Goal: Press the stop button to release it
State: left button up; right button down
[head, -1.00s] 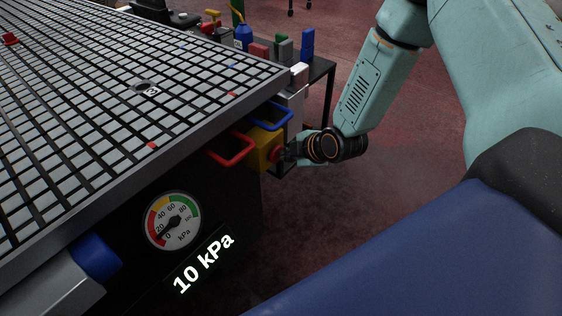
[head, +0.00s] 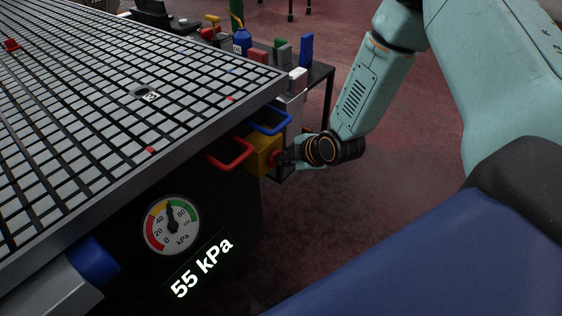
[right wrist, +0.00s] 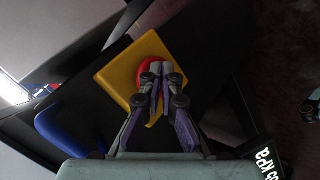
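The red stop button (head: 275,158) is on the side of a yellow box (head: 262,160) mounted at the table's corner. In the right wrist view, the button (right wrist: 150,45) shows as a red rim behind my fingertips, on the yellow box (right wrist: 115,76). My right gripper (right wrist: 161,69) is shut, its two fingertips side by side in front of the button. They hide part of it, and I cannot tell whether they press it. In the head view, the right gripper (head: 286,157) reaches the button from the right. My left gripper is not in view.
The vacuum grid table (head: 90,110) fills the left. Red (head: 232,156) and blue (head: 272,122) handles sit beside the yellow box. A pressure gauge (head: 171,225) and a display (head: 201,268) reading 55 kPa are on the table's front. A side table with small items stands behind. Floor at right is open.

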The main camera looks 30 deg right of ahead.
jog(key=shift+w+a+r, duration=0.1)
jog(key=shift+w+r, duration=0.25)
jog(key=shift+w, duration=0.25)
jog(key=shift+w+a+r, duration=0.1)
jog(key=shift+w+a, duration=0.05)
jog(key=shift+w, duration=0.2)
dwell(0.4)
jog(key=shift+p, duration=0.35)
jog(key=s+d+p, duration=0.2)
jog(key=s+p, duration=0.2)
jog(key=s, duration=0.1)
jog(key=shift+s+d+f, duration=0.15)
jog(key=shift+s+f, duration=0.25)
